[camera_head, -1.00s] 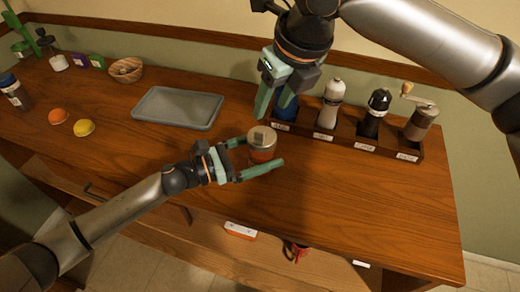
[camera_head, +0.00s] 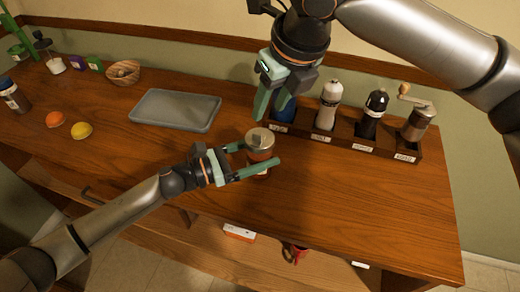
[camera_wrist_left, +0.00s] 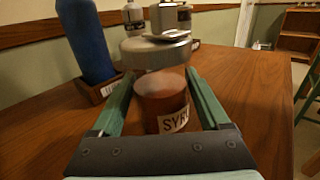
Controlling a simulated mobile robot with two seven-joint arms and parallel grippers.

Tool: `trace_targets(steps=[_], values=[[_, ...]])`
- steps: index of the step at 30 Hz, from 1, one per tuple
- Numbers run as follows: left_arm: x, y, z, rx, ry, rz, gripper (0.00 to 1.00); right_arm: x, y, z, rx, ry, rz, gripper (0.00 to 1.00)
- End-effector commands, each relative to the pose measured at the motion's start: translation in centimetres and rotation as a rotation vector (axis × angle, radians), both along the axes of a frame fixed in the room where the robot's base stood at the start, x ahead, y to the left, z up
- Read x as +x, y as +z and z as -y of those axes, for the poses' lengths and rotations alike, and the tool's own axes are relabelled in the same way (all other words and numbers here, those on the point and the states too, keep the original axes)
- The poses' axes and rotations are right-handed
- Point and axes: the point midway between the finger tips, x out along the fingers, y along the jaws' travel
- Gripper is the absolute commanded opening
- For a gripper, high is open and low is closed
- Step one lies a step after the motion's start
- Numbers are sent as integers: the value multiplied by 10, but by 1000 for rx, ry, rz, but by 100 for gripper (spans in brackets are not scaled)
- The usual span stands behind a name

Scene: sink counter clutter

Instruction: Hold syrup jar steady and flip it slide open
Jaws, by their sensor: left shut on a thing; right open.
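The syrup jar (camera_head: 261,153) stands upright on the wooden counter, with a metal lid and reddish-brown contents. In the left wrist view the jar (camera_wrist_left: 162,98) shows part of a "SYR" label and a flat metal piece on its lid. My left gripper (camera_head: 259,156) is shut on the jar, one finger on each side of its body below the lid. My right gripper (camera_head: 270,101) is open and empty, pointing down above and behind the jar, near the rack.
A wooden rack (camera_head: 338,142) behind and right of the jar holds a blue bottle (camera_head: 285,108), a white mill (camera_head: 328,105), a black mill (camera_head: 373,113) and a crank grinder (camera_head: 417,121). A grey tray (camera_head: 175,110) lies left. The counter's right front is clear.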

Motion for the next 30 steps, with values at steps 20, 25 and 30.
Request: trace_targets(steps=[20, 25, 30], values=[[0, 0, 0, 1, 0, 0, 0, -51, 3, -54, -28, -719, -21, 0], [0, 0, 0, 1, 0, 0, 0, -61, 3, -61, -20, -878, 15, 0], [0, 0, 0, 1, 0, 0, 0, -65, 4, -64, -11, -950, 33, 0]])
